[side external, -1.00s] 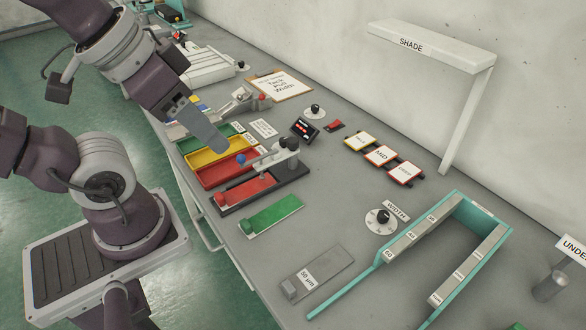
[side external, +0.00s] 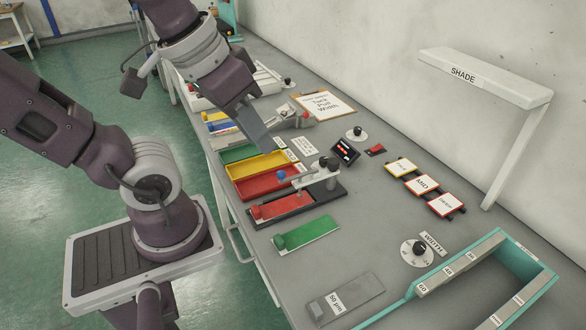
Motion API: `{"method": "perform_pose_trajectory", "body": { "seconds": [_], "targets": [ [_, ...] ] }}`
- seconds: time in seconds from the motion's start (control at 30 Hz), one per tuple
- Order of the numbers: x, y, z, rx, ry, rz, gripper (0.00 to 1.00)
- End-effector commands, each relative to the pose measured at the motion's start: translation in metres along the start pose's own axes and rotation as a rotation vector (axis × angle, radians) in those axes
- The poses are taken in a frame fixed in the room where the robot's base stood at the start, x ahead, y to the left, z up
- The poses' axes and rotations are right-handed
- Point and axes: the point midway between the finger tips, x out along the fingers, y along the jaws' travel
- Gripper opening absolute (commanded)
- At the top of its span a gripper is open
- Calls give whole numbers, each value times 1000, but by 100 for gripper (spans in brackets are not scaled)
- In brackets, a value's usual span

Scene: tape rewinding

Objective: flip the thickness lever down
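A small grey stand device (side external: 322,178) stands on a black base beside a red strip (side external: 281,207). A lever with a blue ball knob (side external: 281,175) reaches out to its left, roughly level; I see no label naming it as the thickness lever. My gripper (side external: 262,139) is above the bench, over the far end of the coloured trays, up and left of the blue knob and apart from it in the picture. A flat grey plate-like part extends from it. I see it from the side, so its finger gap and whether it holds anything are hidden.
Green, yellow and red trays (side external: 258,184) lie left of the device. A green strip (side external: 306,233) and a grey 50 µm plate (side external: 345,300) lie nearer. A width dial (side external: 418,252), label cards (side external: 422,184) and a clipboard (side external: 324,105) surround it. A white shade (side external: 484,75) stands right.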

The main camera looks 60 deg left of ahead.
Motion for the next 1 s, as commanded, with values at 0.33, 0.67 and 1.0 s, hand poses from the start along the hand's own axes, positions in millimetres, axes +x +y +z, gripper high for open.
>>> {"method": "perform_pose_trajectory", "body": {
  "seconds": [0.33,0.67,1.0],
  "targets": [
    [39,-71,-81,-1157,-287,-276,0],
    [49,-90,-90,-1383,-322,-354,0],
    [72,-90,-78,-1378,-326,-355,0]
  ]
}}
